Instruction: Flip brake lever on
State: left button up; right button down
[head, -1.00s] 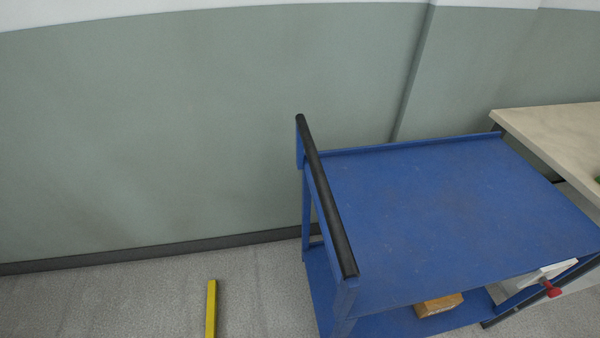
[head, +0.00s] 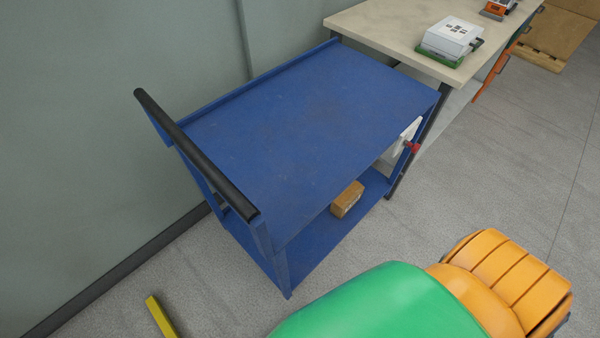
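A small red lever or handle (head: 412,147) sticks out from a white plate (head: 400,140) at the right end of the front side of a blue cart (head: 300,105). It looks like the brake lever, but it is too small to tell which position it is in. The cart has a flat empty top, a lower shelf and a black push bar (head: 195,150) at its left end. Neither of my grippers shows in the head view.
A brown box (head: 347,199) lies on the cart's lower shelf. A pale table (head: 400,25) stands behind the cart's right end, with a white and green device (head: 452,38) on it. A yellow strip (head: 160,316) is on the floor. Grey floor (head: 500,160) lies open right of the cart.

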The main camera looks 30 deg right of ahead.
aim_at(414, 148)
jog(key=z, duration=1.9)
